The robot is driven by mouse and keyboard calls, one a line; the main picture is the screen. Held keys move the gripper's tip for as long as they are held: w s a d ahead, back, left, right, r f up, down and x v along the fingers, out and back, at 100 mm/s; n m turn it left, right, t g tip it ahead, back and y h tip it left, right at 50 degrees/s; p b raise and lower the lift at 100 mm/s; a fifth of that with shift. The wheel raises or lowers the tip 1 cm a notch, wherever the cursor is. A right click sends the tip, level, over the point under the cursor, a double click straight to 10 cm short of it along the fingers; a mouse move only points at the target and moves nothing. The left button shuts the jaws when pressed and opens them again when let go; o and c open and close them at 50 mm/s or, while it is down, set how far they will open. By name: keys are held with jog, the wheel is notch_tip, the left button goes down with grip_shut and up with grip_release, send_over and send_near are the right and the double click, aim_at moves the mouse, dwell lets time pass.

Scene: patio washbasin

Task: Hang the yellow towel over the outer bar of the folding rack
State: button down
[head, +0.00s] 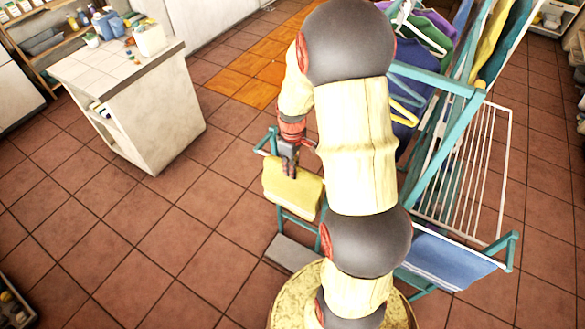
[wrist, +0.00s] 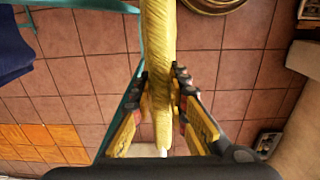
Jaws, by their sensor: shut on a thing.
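The yellow towel (head: 293,190) hangs folded below my gripper (head: 290,166) in the head view, left of my arm. In the wrist view the towel (wrist: 158,60) shows edge-on, pinched between the two fingers of my gripper (wrist: 162,95). The teal folding rack (head: 435,80) stands to the right, partly hidden behind my arm. A teal end of its frame (head: 262,145) shows just behind and left of the towel, and teal legs show below it. In the wrist view teal bars (wrist: 90,5) run left of the towel. I cannot tell whether the towel touches a bar.
A blue and white cloth (head: 445,262) hangs at the rack's lower right, near a white wire grid (head: 465,170). Clothes on hangers (head: 425,35) are behind. A white counter (head: 145,110) with bottles stands at the left. The tiled floor between is clear.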

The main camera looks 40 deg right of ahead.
notch_tip(320, 180, up, 29)
jog(key=p, duration=1.9)
jog(key=shift+f, duration=0.15)
jog(key=s+a, duration=0.2)
jog(key=a, duration=0.6)
jog(key=s+a+r, duration=0.1)
jog(key=s+a, duration=0.2)
jog(key=a, duration=0.5)
jog(key=shift+s+p, duration=0.3)
jog(key=shift+p, duration=0.15)
